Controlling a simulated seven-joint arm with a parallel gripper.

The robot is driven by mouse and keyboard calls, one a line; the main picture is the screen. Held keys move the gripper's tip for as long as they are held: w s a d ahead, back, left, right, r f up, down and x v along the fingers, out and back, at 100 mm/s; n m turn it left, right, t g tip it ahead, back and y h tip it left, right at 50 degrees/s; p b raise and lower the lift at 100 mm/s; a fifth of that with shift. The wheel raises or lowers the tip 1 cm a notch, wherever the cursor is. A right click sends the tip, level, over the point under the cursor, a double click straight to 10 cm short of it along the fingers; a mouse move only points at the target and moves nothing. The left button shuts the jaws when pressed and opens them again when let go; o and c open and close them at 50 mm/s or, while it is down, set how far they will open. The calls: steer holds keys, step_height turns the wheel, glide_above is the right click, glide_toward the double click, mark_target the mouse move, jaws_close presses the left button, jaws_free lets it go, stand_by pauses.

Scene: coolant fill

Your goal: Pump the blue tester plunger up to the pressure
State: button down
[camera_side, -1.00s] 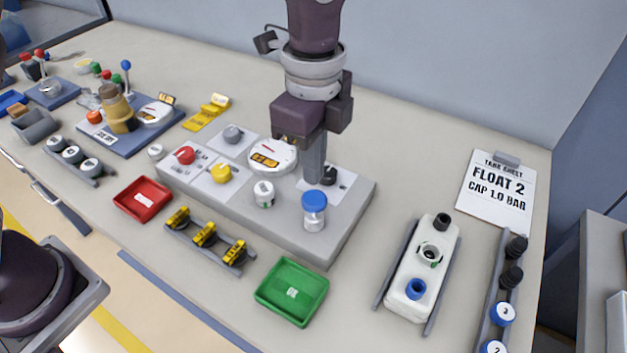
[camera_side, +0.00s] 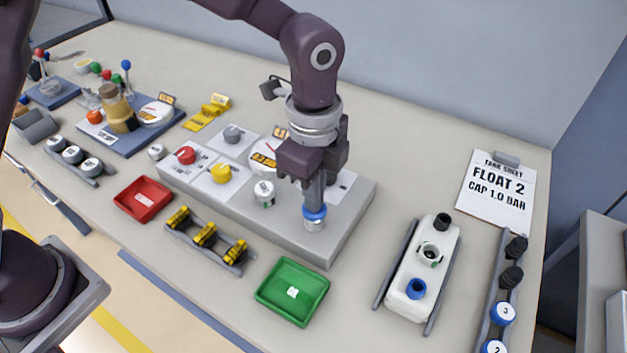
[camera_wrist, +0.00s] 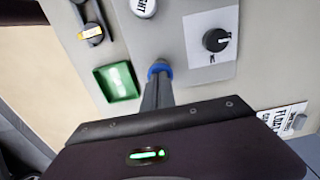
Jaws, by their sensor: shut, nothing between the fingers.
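The blue tester plunger (camera_side: 314,213) stands on the grey block (camera_side: 340,225) near its front right end, on a pale cylinder. My gripper (camera_side: 315,203) is shut, with its fingertips down on top of the blue cap, and the cap sits low on its cylinder. In the wrist view the blue plunger (camera_wrist: 160,70) shows just past my fingertips (camera_wrist: 158,80), which hide part of it. The round white gauge (camera_side: 263,155) is partly hidden behind my gripper; its yellow display appears to read about 0.3.
On the block are a red knob (camera_side: 185,155), a yellow knob (camera_side: 221,172) and a white button (camera_side: 264,192). A green tray (camera_side: 292,292) lies in front. A white tank (camera_side: 420,270) stands to the right. The task sheet (camera_side: 497,190) reads FLOAT 2, CAP 1.0 BAR.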

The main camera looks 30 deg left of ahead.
steer(key=shift+a+f, duration=0.1)
steer(key=shift+f, duration=0.15)
step_height(320, 180, up, 14)
steer(key=shift+r, duration=0.25)
stand_by(1.5)
step_height(320, 180, up, 2)
steer(key=shift+w+r, duration=0.1)
steer(key=shift+r, duration=0.15)
step_height(320, 180, down, 14)
steer(key=shift+f, duration=0.1)
stand_by(0.4)
